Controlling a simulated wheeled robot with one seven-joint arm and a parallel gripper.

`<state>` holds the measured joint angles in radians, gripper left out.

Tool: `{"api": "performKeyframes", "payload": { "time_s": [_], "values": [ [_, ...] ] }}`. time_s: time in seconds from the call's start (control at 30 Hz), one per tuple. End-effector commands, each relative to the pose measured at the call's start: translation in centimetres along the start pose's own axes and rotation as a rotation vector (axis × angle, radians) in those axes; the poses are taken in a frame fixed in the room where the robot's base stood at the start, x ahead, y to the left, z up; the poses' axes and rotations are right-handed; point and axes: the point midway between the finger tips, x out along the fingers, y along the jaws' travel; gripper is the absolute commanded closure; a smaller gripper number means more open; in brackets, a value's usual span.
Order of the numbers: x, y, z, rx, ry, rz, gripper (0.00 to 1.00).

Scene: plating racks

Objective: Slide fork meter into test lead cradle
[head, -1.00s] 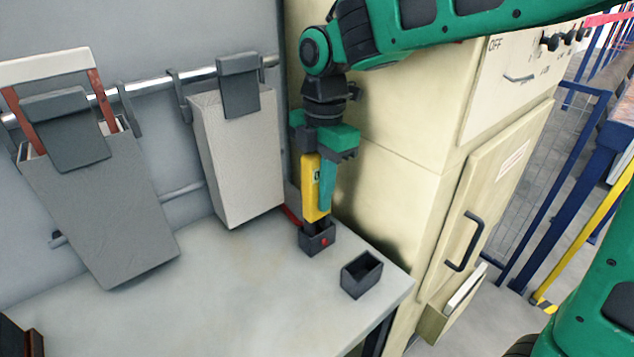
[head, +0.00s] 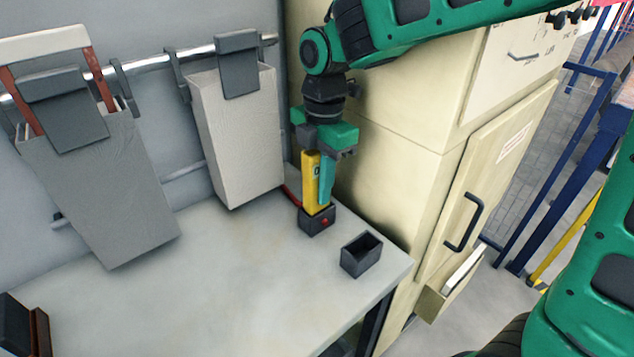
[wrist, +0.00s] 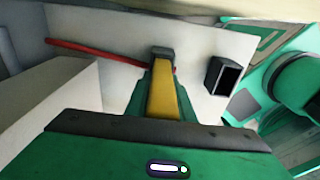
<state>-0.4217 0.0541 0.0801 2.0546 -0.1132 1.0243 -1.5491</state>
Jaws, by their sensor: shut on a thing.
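The yellow fork meter (head: 311,181) stands upright in the head view, its lower end inside the dark cradle (head: 316,222) with a red mark on its front. My gripper (head: 322,185) is shut on the fork meter from above, with the green finger on its right side. In the wrist view the fork meter (wrist: 163,98) runs away from my gripper (wrist: 160,100) to the dark cradle (wrist: 162,54). The part of the meter inside the cradle is hidden.
A second dark open box (head: 362,255) stands empty to the right, near the table edge. Two grey holders (head: 240,135) hang from a rail (head: 150,75) at the left. A cream cabinet (head: 400,175) stands close behind my gripper.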

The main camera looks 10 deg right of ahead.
Motion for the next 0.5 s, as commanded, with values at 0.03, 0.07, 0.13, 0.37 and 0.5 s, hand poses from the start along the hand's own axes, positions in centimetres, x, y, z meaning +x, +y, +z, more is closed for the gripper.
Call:
{"api": "performKeyframes", "payload": {
  "time_s": [0.03, 0.07, 0.13, 0.37, 0.5],
  "values": [
    [-0.02, 0.01, 0.00, 0.000, 0.000, 0.000, 0.76],
    [-0.03, 0.01, 0.00, 0.000, 0.000, 0.001, 0.69],
    [-0.03, 0.01, -0.01, 0.000, 0.000, 0.001, 0.56],
    [-0.01, 0.00, 0.00, 0.000, 0.000, 0.000, 0.56],
    [-0.50, 0.07, -0.03, 0.000, 0.000, 0.002, 0.56]
  ]
}}
